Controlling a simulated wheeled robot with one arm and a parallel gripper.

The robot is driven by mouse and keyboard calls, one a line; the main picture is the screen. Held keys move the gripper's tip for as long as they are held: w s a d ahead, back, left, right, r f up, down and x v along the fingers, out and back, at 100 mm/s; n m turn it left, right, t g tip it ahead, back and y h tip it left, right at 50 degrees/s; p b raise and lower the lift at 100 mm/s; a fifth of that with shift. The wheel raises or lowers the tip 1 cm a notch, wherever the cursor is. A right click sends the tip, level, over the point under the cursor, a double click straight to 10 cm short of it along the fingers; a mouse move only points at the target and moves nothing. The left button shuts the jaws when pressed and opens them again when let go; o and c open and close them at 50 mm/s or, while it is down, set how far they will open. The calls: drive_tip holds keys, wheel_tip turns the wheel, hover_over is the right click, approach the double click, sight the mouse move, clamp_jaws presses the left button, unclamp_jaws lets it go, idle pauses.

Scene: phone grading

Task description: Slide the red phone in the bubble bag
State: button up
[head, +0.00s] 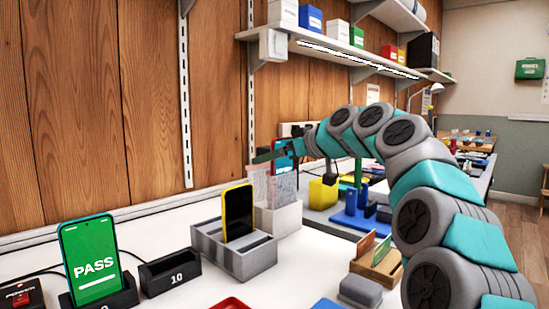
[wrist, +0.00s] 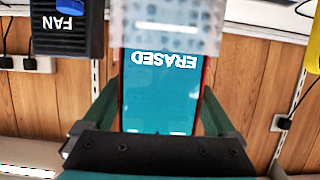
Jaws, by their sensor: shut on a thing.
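The red phone (head: 285,148) is held upright by my gripper (head: 272,154) above the white holder (head: 282,217) of bubble bags. In the wrist view the phone (wrist: 160,98) has red edges and a teal screen reading ERASED upside down. My gripper's fingers (wrist: 158,108) are shut on its two sides. A translucent bubble bag (wrist: 165,22) overlaps the phone's far end there. The bubble bags (head: 272,184) stand upright in the holder, just below the phone. I cannot tell whether the phone's end is inside the bag or behind it.
A yellow phone (head: 237,212) stands in a grey slotted rack (head: 235,250) left of the bags. A green phone reading PASS (head: 91,262) and a black stand marked 10 (head: 170,273) are further left. A blue fixture (head: 352,218) stands to the right. A wooden wall rises close behind.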

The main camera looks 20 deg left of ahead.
drive_tip(key=shift+f+b, duration=1.45)
drive_tip(key=shift+f, duration=0.2)
drive_tip(key=o, duration=1.2)
drive_tip(key=shift+o, duration=0.2)
drive_tip(key=shift+r, duration=0.15)
drive_tip(key=shift+r+p, duration=2.75)
drive_tip(key=shift+r, duration=0.65)
